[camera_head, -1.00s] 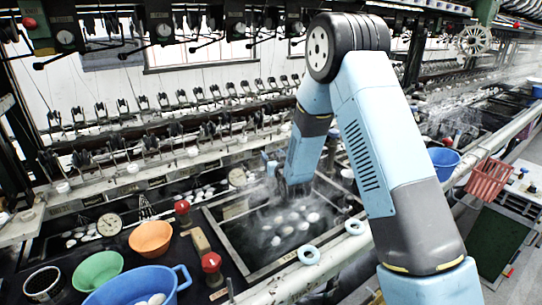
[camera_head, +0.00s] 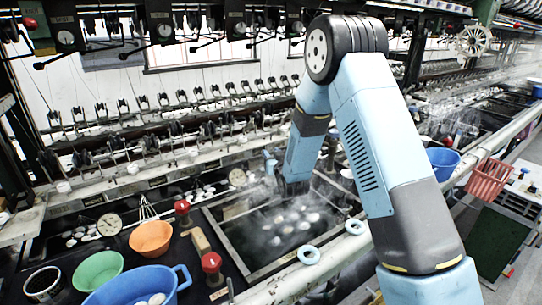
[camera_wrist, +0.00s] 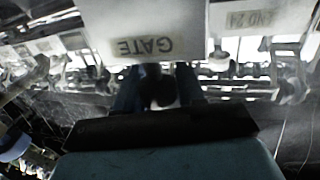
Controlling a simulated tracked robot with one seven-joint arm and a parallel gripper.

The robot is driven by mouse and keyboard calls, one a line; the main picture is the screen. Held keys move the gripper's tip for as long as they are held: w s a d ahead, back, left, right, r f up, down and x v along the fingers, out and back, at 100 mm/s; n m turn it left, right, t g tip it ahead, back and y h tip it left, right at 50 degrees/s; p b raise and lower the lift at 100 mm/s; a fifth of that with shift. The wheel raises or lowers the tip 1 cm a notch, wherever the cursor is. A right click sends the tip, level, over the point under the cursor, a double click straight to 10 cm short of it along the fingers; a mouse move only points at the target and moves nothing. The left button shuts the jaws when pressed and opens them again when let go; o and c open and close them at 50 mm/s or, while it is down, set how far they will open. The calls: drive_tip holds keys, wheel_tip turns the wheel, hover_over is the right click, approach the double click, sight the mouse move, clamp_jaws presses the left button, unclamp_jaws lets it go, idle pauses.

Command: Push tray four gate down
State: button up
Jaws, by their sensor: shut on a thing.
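My gripper (camera_head: 290,187) is at the back edge of a steaming basin (camera_head: 230,255) with white cocoons (camera_head: 290,222) in the water. My forearm hides part of it. In the wrist view my gripper (camera_wrist: 158,86) is shut on a dark rounded knob (camera_wrist: 158,92), right beside a pale plate (camera_wrist: 150,18). No tray number is readable.
Reeling machinery (camera_head: 180,128) runs behind. In the wrist view another label (camera_wrist: 240,17) reads "END 24".

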clamp_jaws()
drive_tip(key=shift+s+f, duration=0.1)
drive_tip(key=shift+f, duration=2.5)
drive_tip(key=o, duration=0.8)
unclamp_jaws()
drive_tip(key=shift+a+f, duration=0.1)
drive_tip(key=shift+f, duration=0.05)
drive_tip(key=shift+o, duration=0.7)
drive_tip(key=v, duration=1.3)
drive_tip(key=shift+s+d, duration=0.2)
drive_tip(key=shift+s, duration=0.1)
